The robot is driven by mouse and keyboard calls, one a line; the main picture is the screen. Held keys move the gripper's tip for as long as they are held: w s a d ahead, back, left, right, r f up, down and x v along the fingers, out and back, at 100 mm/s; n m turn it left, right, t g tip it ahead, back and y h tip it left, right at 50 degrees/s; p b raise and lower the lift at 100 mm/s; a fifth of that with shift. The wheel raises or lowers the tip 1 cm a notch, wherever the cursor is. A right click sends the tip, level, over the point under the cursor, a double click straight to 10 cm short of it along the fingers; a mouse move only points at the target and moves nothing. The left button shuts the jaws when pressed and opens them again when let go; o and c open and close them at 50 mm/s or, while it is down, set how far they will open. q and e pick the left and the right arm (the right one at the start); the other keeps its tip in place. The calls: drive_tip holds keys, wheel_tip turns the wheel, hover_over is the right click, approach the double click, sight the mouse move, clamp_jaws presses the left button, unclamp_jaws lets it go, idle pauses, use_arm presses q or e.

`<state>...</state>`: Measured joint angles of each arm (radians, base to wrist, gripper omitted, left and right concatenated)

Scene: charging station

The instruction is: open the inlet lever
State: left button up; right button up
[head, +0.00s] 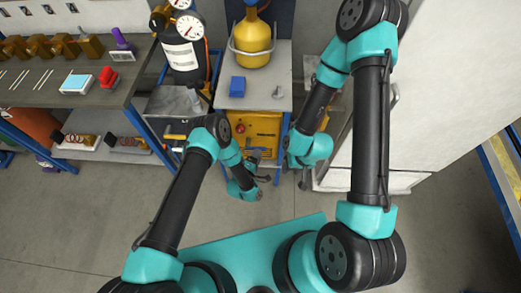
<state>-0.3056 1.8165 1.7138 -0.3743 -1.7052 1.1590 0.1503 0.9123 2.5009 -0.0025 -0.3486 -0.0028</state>
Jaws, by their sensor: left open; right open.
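A yellow charging unit (266,128) sits in the blue-framed cart, with a red knob on its front. A small grey fitting (278,92) stands on the cart top. I cannot tell for sure which part is the inlet lever; it is too small or hidden. My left gripper (265,178) is open and empty, in front of and below the yellow unit. My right gripper (303,183) is open and empty, to the right of the left one, near the cart's right front leg. Neither visibly touches anything.
A yellow cylinder (252,42) and a blue block (237,87) stand on the cart top. A dark gauge bottle (182,55) is to the left. A workbench (105,97) fills the left, a white cabinet (440,95) the right. The floor in front is clear.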

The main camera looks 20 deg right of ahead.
use_arm(q)
drive_tip(key=shift+x, duration=2)
drive_tip(key=shift+c, duration=0.3)
clamp_jaws()
